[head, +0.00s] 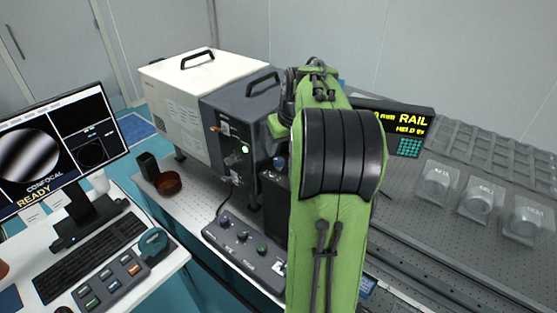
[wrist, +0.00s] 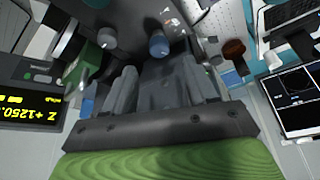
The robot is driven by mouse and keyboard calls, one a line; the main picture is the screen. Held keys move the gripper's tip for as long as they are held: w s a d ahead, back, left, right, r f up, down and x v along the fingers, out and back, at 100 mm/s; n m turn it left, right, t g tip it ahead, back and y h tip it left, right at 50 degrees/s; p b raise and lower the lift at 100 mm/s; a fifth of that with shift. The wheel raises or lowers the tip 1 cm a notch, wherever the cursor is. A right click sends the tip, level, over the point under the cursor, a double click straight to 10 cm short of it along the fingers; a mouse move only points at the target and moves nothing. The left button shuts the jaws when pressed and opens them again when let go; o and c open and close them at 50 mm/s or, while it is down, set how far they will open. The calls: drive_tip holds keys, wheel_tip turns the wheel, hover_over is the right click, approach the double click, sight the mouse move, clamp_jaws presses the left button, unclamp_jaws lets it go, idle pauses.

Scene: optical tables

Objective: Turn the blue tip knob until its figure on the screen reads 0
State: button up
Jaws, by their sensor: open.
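In the wrist view, which is upside down, a knob with a blue cap (wrist: 159,43) stands just beyond the fingertips of my gripper (wrist: 160,74), roughly in line with the gap between them. The jaws are apart, with no object clearly between them. I cannot tell whether a finger touches the knob. In the head view a small blue knob (head: 279,162) shows at the left edge of my green arm, which hides my gripper. A dark screen (wrist: 30,110) at the left of the wrist view shows yellow figures, inverted, reading about "Z +1250", cut off.
A grey knob (wrist: 107,38) is close beside the blue one. A control box with several small knobs (head: 243,240) lies on the bench. A dark instrument box (head: 225,115) stands behind. A yellow-lettered display (head: 408,122) is partly hidden by my arm. A monitor (head: 50,150) stands left.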

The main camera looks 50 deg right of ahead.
sight(279, 159)
drive_tip(key=x, duration=0.6)
drive_tip(key=shift+w+f, duration=0.1)
drive_tip(key=shift+f, duration=0.15)
drive_tip(key=c, duration=1.1)
drive_tip(key=shift+o, duration=0.2)
drive_tip(key=shift+m+b, duration=0.3)
drive_tip(key=shift+a+r+m+g+h, duration=0.1)
drive_tip(key=shift+m+g+h, duration=0.3)
drive_tip(key=shift+m, duration=0.9)
drive_tip(key=shift+m+g+h, duration=0.2)
drive_tip(key=shift+m+h, duration=0.3)
drive_tip(key=shift+m, duration=0.8)
drive_tip(key=o, duration=1.1)
drive_tip(key=shift+c, duration=0.2)
